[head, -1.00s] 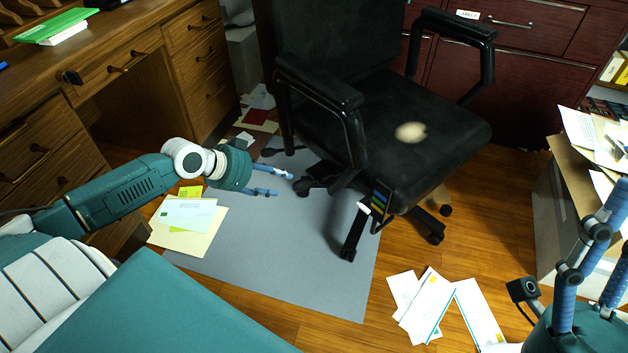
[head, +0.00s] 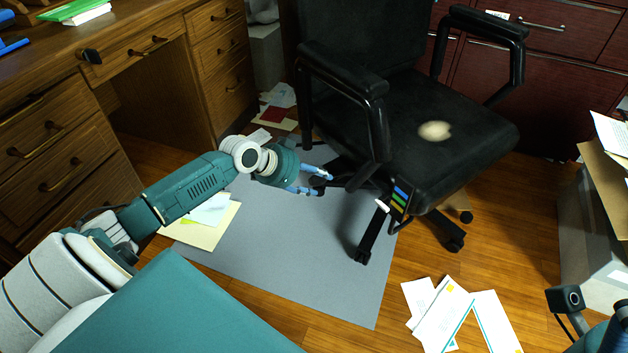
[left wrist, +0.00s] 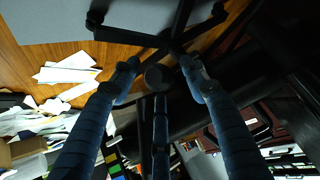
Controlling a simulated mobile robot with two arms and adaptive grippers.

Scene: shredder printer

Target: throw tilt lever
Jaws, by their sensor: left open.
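The black office chair (head: 460,150) stands at centre, partly on a grey mat (head: 290,262). A short lever with a white tip (head: 382,206) sticks out under its seat, beside a strip of coloured labels (head: 401,200). My left gripper (head: 322,184) is open and empty, low at the chair's left side, under the armrest and left of the white tip, apart from it. In the left wrist view its spread fingers (left wrist: 158,78) point toward the dark chair base (left wrist: 165,42); I cannot pick out the lever there. Only part of my right gripper shows at the lower right corner; its fingertips are cut off.
A wooden desk (head: 75,125) stands at left, dark red cabinets (head: 520,80) behind. Papers (head: 445,315) lie on the wooden floor in front of the chair, and others beside the mat. A box with papers (head: 590,240) stands at right. The mat's front part is clear.

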